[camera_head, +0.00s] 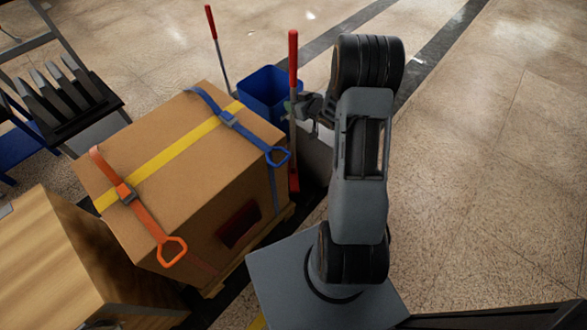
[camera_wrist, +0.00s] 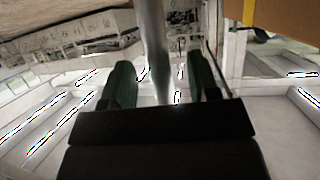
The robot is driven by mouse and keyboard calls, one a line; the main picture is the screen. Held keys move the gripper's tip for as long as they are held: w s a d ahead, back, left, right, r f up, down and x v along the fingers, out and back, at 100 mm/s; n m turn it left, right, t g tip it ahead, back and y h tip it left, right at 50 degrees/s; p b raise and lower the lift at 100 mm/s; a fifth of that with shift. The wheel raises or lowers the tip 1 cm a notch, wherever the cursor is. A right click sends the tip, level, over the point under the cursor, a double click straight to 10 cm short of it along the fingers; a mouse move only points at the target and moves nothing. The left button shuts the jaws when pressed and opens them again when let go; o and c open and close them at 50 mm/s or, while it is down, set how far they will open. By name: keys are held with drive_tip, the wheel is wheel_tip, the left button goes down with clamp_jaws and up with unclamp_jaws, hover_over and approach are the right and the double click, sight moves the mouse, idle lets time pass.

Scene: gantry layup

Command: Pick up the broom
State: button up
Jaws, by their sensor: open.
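A broom (camera_head: 293,48) with a red grip and a thin pale shaft stands upright just right of the large cardboard box. A red part shows at its foot, partly hidden beside the box. My gripper (camera_head: 303,106) is at the shaft, below the red grip. In the wrist view, the grey shaft (camera_wrist: 154,45) runs between the two green fingers of my gripper (camera_wrist: 160,82). The fingers are open, with a gap on each side of the shaft. The lower part of the shaft is hidden behind the dark gripper body in that view.
A strapped cardboard box (camera_head: 165,135) stands on a pallet left of the broom. A blue bin (camera_head: 266,86) stands behind it, with a second red-gripped pole (camera_head: 212,28) beside the bin. A wooden block (camera_head: 45,265) is at lower left. Open floor lies to the right.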

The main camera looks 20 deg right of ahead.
drive_tip(key=shift+x, duration=0.85)
clamp_jaws()
